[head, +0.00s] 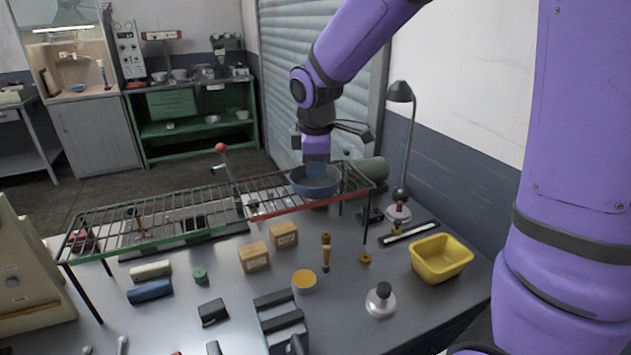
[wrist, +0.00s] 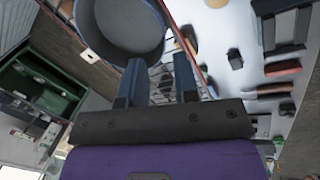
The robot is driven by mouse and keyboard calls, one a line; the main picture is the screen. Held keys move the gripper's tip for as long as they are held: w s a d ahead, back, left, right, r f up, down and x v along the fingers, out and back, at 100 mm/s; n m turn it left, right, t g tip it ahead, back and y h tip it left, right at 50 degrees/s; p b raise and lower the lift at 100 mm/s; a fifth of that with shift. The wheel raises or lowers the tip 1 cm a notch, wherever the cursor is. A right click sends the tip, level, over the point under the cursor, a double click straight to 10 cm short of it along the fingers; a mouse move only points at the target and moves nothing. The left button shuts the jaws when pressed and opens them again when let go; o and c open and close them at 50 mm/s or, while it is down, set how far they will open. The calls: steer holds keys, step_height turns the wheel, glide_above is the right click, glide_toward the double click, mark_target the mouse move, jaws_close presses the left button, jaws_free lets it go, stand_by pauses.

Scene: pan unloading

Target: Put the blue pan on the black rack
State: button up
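The blue pan (head: 315,188) is at the right end of the raised wire rack (head: 150,226) and looks to rest on it, upright. The rack has dark wires and a red strip along part of its front edge. My gripper (head: 316,168) points down at the pan from above. In the wrist view the round pan (wrist: 118,28) is at the top, beyond the left finger. There my gripper (wrist: 158,72) has its two blue fingers apart, with rack wires showing between them. I see no pan handle.
Below the rack, the metal table holds wooden blocks (head: 254,257), a yellow bin (head: 441,258), an orange-topped jar (head: 304,281) and small tools. A desk lamp (head: 402,95) stands right of the rack. The rack's left and middle look bare on top.

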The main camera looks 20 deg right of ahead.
steer(key=shift+v, duration=2.3)
steer(key=s+d+r+m+t, duration=0.1)
steer(key=s+m, duration=0.5)
steer(key=s, duration=0.6)
steer(key=s+d+r+m+t+y, duration=0.1)
steer(key=s+d+r+m, duration=0.3)
steer(key=s+m, duration=0.3)
steer(key=s+r, duration=0.1)
steer(key=s, duration=0.4)
steer(key=shift+s+r+m+t, duration=0.15)
steer(key=shift+r+m+t, duration=0.15)
steer(key=shift+t, duration=0.1)
steer(key=shift+d, duration=0.1)
